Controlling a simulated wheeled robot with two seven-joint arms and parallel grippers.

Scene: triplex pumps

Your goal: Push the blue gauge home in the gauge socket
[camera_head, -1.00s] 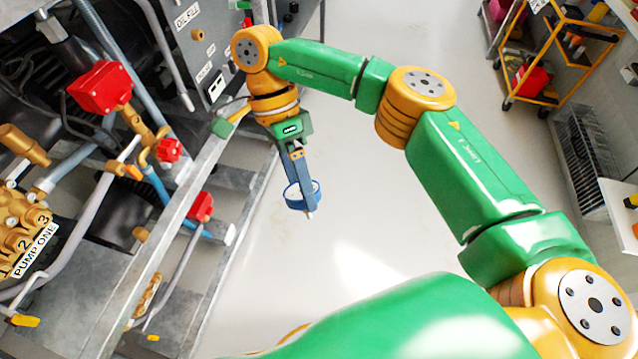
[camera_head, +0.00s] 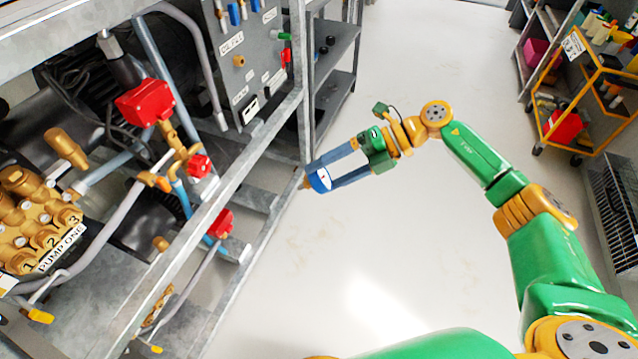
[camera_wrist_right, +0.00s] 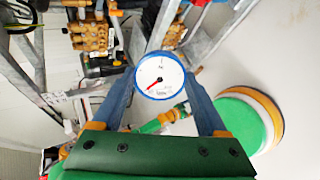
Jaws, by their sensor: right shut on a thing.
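The blue gauge (camera_head: 319,181) has a blue case, a white dial and a small brass stem pointing left. In the right wrist view the gauge (camera_wrist_right: 160,76) shows its dial with a red needle, between the two blue-grey fingers. My right gripper (camera_head: 322,174) is shut on the gauge and holds it in the open air, just right of the grey rack frame. The gauge is apart from the panel and pipes. I cannot pick out the gauge socket for certain; a brass fitting (camera_head: 238,61) sits on the grey panel under the OIL FILL label. My left gripper is not in view.
The grey steel rack (camera_head: 232,190) holds pumps, pipes and red-handled valves on the left. A red box (camera_head: 146,102) sits on the brass pipework. A yellow trolley (camera_head: 572,95) stands at the right. The floor (camera_head: 400,250) between is clear.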

